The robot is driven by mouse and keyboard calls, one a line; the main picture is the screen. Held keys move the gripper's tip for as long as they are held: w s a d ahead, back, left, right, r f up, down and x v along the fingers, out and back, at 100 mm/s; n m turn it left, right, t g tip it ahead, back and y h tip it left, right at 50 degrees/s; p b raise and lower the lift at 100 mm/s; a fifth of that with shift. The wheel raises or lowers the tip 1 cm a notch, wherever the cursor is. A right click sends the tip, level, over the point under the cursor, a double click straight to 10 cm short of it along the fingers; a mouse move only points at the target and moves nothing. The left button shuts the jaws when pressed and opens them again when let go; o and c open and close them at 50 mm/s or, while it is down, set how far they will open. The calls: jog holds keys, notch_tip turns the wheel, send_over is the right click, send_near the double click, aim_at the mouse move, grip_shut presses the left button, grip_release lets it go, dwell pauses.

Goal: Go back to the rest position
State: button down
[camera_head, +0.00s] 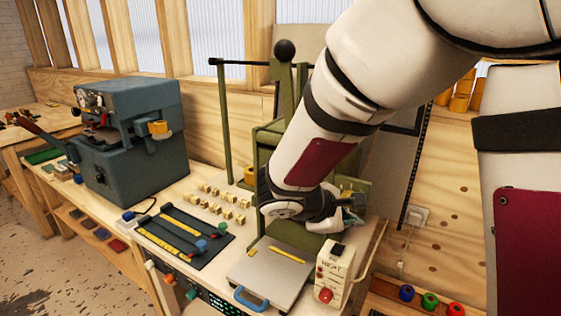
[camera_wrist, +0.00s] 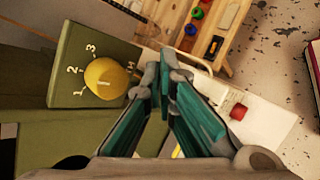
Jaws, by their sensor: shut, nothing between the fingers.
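My gripper (camera_head: 350,217) is at the end of my white arm, beside the green press (camera_head: 230,130), and my arm hides much of that press. In the wrist view my gripper (camera_wrist: 166,68) has its teal fingers drawn together at the tips, with nothing between them. A green box with a yellow knob (camera_wrist: 105,78) and painted numbers lies just left of the fingers there. A white control box (camera_head: 333,275) with red buttons stands below my gripper in the head view. Foil rolls in blue, green and red (camera_head: 430,300) sit on a low wooden shelf at the lower right.
A metal plate (camera_head: 262,278) with a blue handle lies in front of the press. Left of it are a black tray (camera_head: 165,222) with yellow strips and several small brass-coloured blocks (camera_head: 215,207). A blue-grey machine (camera_head: 135,140) stands further left. Speckled floor (camera_wrist: 275,50) shows in the wrist view.

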jog(key=s+d+r+m+g+y, duration=0.1)
jog(key=s+d+r+m+y, duration=0.1)
jog(key=s+r+m, duration=0.3)
jog(key=s+d+r+m+g+y, duration=0.1)
jog(key=s+d+m+g, duration=0.15)
jog(key=s, duration=0.55)
jog(key=s+a+r+m+t+y, duration=0.1)
jog(key=s+a+r+m+y, duration=0.1)
jog(key=s, duration=0.3)
jog(key=s+a+r+m+t+y, duration=0.1)
jog(key=s+a+m+t+y, duration=0.1)
jog(key=s+a+m+y, duration=0.1)
jog(key=shift+s+r+m+y, duration=0.4)
jog(key=shift+s+m, duration=0.35)
jog(key=shift+s, duration=0.45)
